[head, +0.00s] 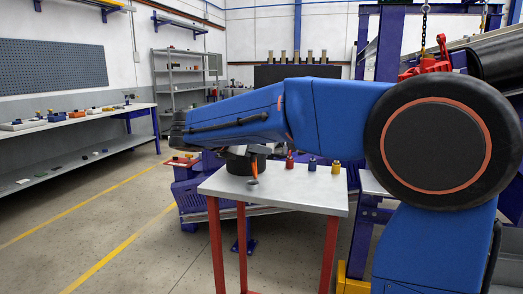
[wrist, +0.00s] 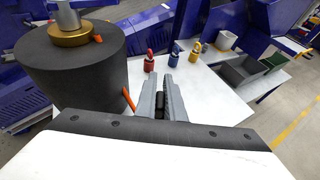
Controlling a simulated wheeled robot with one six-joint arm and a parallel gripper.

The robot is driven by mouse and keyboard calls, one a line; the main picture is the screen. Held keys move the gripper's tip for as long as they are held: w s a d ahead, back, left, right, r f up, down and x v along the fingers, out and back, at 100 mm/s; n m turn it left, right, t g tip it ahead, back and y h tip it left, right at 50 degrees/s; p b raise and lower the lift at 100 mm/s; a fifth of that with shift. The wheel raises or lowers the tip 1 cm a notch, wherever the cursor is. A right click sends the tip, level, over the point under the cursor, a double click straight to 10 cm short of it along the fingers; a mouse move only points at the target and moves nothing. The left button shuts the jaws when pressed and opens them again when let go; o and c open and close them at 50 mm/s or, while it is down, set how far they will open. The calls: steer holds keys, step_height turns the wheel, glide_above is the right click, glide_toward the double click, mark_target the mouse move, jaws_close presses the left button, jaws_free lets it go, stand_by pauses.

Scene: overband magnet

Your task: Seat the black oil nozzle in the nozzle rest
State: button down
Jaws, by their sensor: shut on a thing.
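In the wrist view, my gripper (wrist: 164,84) is over the pale worktable. Its two grey fingers are shut on a small black piece, the oil nozzle (wrist: 159,104), low between them. A dark drum (wrist: 78,70) with a brass collar and grey stem stands to the left of the fingers. An orange piece (wrist: 128,98) leans at its right side. In the head view, the drum (head: 240,164) and orange piece (head: 254,170) show on the table below my blue arm. I cannot make out the nozzle rest with certainty.
The worktable (head: 278,193) has red legs. A red (head: 290,161), a blue (head: 312,164) and a yellow item (head: 336,167) stand in a row towards its back. The tabletop right of the fingers is clear.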

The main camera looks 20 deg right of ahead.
glide_above(261, 184)
steer(key=shift+w+f, duration=0.1)
steer(key=shift+f, duration=2.75)
steer(key=shift+f, duration=1.3)
steer(key=c, duration=1.8)
jaws_free()
steer(key=shift+o, duration=0.2)
steer(key=v, duration=1.7)
steer(key=shift+a, duration=0.2)
